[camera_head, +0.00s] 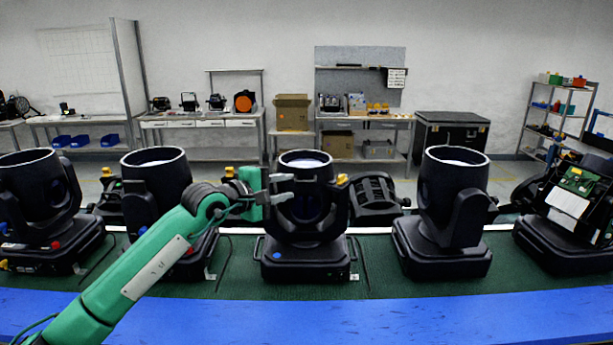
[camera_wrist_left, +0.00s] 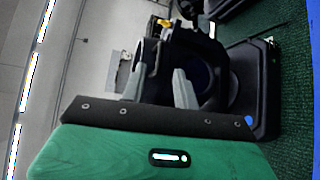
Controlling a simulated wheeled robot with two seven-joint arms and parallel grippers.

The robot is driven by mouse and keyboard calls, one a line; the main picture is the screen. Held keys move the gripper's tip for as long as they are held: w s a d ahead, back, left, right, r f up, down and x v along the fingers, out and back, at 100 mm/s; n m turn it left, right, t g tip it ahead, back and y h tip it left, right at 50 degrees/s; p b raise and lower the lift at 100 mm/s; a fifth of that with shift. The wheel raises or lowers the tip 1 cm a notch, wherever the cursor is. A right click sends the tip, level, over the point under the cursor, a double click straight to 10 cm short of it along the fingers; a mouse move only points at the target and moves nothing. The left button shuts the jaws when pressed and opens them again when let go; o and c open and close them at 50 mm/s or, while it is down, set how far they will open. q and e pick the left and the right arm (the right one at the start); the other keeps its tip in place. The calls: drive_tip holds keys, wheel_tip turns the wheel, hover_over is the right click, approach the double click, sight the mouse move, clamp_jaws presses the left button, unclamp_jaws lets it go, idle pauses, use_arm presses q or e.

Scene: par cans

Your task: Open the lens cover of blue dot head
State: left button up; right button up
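The moving head with the blue dot (camera_head: 277,256) on its base stands upright in the middle of the row. Its black body (camera_head: 305,235) has a pale-rimmed round top (camera_head: 304,159). A yellow part (camera_head: 341,179) shows at its upper right. My left gripper (camera_head: 284,188) is at the upper left front of this head, with its grey fingers apart and nothing clearly between them. In the left wrist view the fingers (camera_wrist_left: 159,86) are spread in front of the head, and the blue dot (camera_wrist_left: 248,120) shows on its base. I cannot tell whether the fingers touch it. My right gripper is out of view.
Similar black heads stand on both sides, including one (camera_head: 454,200) to the right and one (camera_head: 157,175) to the left behind my arm. A head with an exposed green board (camera_head: 580,181) is at far right.

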sight(304, 183)
use_arm(q)
drive_tip(key=p+x, duration=0.2)
drive_tip(key=x, duration=0.4)
drive_tip(key=shift+r, duration=0.15)
drive_tip(key=shift+p+x, duration=0.3)
drive_tip(key=shift+x, duration=0.6)
drive_tip(key=shift+f, duration=0.2)
clamp_jaws()
